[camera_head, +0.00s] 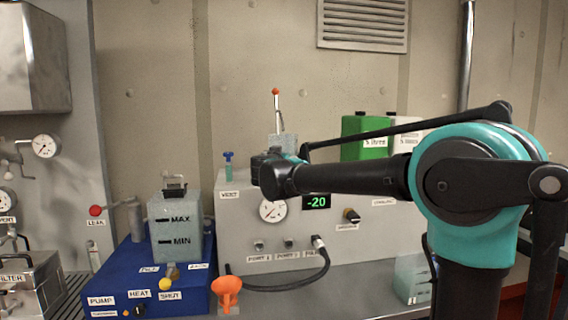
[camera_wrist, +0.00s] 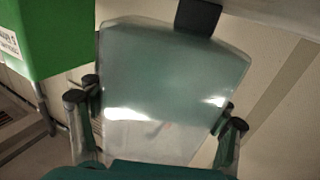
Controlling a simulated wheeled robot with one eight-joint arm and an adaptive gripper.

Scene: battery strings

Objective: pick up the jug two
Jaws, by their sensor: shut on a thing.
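A small clear, pale-green jug (camera_head: 284,146) shows above my wrist, in front of the grey box's back part. In the wrist view the same see-through jug (camera_wrist: 172,85) fills the middle, with one finger on each side. My gripper (camera_wrist: 158,118) is shut on it. In the head view my gripper is mostly hidden behind my dark wrist. No label on the held jug can be read, so I cannot confirm its number. Another clear container (camera_head: 412,277) with a small label stands on the counter at the right, partly hidden by my arm.
A green canister (camera_head: 364,138) and a white canister (camera_head: 408,141) stand behind my arm; the green one is close to the jug in the wrist view (camera_wrist: 60,38). The grey box (camera_head: 235,235) has a gauge and hose. An orange funnel (camera_head: 227,290) stands near the blue unit (camera_head: 130,262).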

